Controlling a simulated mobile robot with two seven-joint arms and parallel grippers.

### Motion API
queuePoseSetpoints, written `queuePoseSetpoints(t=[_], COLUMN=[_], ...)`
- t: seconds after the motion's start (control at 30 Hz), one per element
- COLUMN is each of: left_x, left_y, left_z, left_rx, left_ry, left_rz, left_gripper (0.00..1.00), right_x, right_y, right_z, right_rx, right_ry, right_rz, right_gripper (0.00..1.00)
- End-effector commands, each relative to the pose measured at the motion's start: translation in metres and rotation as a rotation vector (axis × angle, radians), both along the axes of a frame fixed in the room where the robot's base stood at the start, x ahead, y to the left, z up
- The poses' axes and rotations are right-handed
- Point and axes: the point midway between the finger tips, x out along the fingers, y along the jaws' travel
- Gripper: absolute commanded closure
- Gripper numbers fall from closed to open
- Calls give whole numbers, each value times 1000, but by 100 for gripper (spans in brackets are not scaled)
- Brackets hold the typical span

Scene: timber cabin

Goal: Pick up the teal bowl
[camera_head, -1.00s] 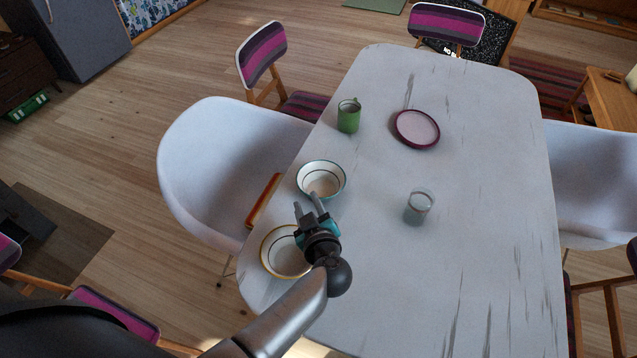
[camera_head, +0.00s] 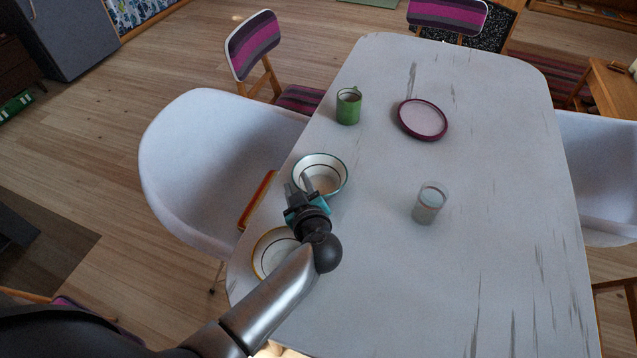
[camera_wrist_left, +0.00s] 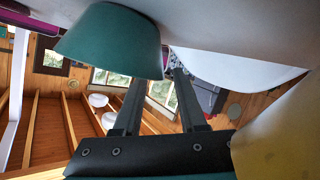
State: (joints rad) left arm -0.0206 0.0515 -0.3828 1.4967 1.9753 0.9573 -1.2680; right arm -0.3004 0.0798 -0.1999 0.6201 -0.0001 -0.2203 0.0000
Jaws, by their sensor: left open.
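The teal bowl (camera_head: 337,174) stands upright on the white table, pale inside with a teal rim. In the left wrist view its teal outer wall (camera_wrist_left: 112,42) shows at the upper left, close to the fingers. My left gripper (camera_head: 299,182) is open at the near left side of the bowl, with one finger overlapping the bowl's rim in the head view. In the left wrist view the gripper's two fingers (camera_wrist_left: 160,88) are apart, with nothing held between them. Whether a finger touches the bowl I cannot tell. My right gripper is not in view.
A yellow-rimmed bowl (camera_head: 265,259) sits nearer, partly hidden by my left arm. A glass (camera_head: 429,203) stands to the right. A green mug (camera_head: 348,108) and a maroon-rimmed plate (camera_head: 423,119) are farther back. A white chair (camera_head: 205,165) stands at the table's left edge.

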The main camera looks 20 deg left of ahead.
Motion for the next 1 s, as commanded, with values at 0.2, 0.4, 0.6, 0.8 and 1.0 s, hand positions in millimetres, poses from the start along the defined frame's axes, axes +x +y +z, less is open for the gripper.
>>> queuePoseSetpoints(t=[0.2, 0.4, 0.6, 0.8, 1.0], left_x=[2, 2, 2, 2, 2], left_y=[2, 2, 2, 2, 2], left_z=[-3, -2, -2, -2, -3], left_rx=[0, 0, 0, 0, 0], left_ry=[-1, -1, -1, 0, 1], left_rz=[-1, -1, -1, 0, -1], left_gripper=[59, 60, 83, 100, 100], right_x=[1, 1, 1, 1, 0], right_y=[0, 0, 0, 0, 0], right_z=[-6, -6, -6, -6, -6], right_rx=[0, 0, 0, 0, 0], right_ry=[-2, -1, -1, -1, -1], right_rz=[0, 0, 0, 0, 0], right_gripper=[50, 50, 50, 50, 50])
